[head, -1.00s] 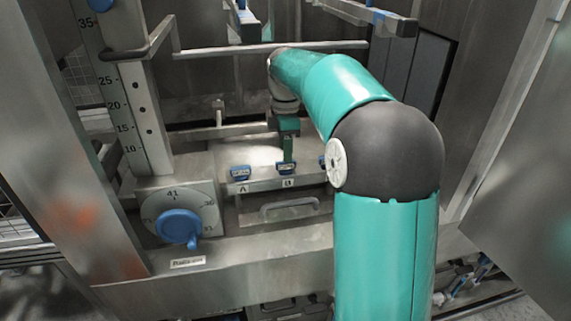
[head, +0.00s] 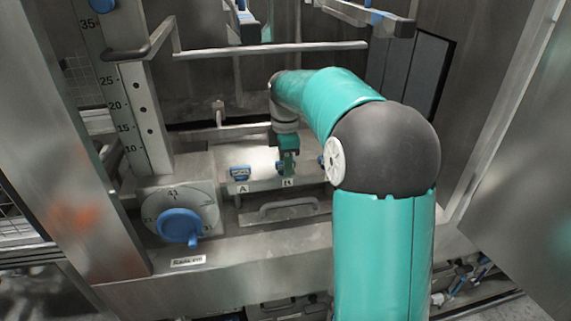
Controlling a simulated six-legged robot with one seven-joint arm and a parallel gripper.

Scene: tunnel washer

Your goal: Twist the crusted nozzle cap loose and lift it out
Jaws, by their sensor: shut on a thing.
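My gripper points down and is shut on the cap at B. The cap appears to be still at its place on the ledge. Crust on it is too small to make out.
A blue knob on a round dial (head: 180,227) stands at left, beside a numbered upright scale (head: 125,108). A metal handle (head: 288,207) lies below the ledge. A horizontal rail (head: 270,48) crosses above. My arm hides the area right of B.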

